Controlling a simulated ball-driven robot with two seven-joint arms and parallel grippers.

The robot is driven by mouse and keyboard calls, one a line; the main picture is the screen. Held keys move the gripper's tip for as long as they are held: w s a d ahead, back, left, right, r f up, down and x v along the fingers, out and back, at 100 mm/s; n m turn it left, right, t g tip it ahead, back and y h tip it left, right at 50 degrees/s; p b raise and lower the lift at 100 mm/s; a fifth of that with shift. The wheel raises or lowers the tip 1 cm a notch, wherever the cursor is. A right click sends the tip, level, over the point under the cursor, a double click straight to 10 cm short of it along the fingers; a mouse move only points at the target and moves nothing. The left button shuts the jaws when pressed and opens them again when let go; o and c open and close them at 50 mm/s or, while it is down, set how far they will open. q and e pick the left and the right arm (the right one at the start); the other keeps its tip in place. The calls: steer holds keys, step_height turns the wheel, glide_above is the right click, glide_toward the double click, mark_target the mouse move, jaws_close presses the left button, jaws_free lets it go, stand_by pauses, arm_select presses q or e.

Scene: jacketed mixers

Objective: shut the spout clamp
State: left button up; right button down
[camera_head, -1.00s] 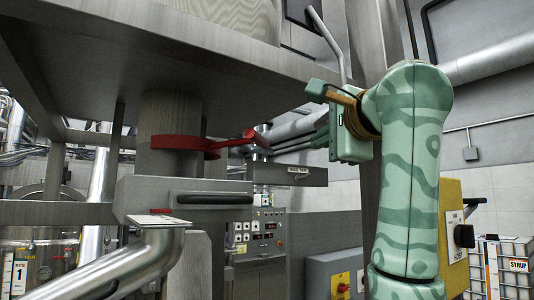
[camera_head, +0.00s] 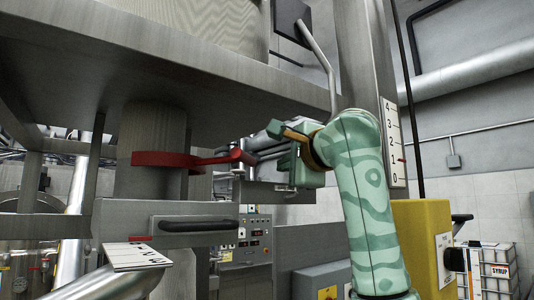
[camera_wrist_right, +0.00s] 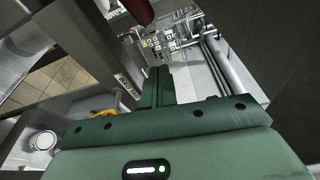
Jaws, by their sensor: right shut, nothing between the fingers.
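The red spout clamp (camera_head: 160,158) is a band around the grey vertical spout (camera_head: 152,125) under the vessel's deck. Its red lever sticks out to the right and ends in a thicker knob (camera_head: 240,156). A dark red piece, likely this lever's end, shows at the top of the right wrist view (camera_wrist_right: 138,10). My right gripper (camera_head: 280,161) is just right of the knob in the head view; I see no contact there. In the wrist view its green fingers (camera_wrist_right: 156,86) are together and empty, with the red piece beyond them. My left gripper is not in view.
The steel deck (camera_head: 200,85) hangs over the clamp. A steel box with a dark handle (camera_head: 197,224) sits below it. A thick post (camera_head: 360,80) stands behind my right arm. A yellow box (camera_head: 420,235) with a knob is at the right.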

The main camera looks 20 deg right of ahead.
steer(key=w, duration=0.1)
steer(key=w+a+p, duration=0.1)
steer(key=shift+w+r, duration=0.15)
steer(key=shift+w, duration=0.15)
steer(key=shift+s+a, duration=0.3)
steer(key=shift+a, duration=0.25)
steer(key=shift+s+a, duration=0.3)
steer(key=shift+a, duration=0.2)
steer(key=shift+s+a, duration=0.35)
steer(key=shift+a, duration=0.15)
steer(key=shift+w+d, duration=0.1)
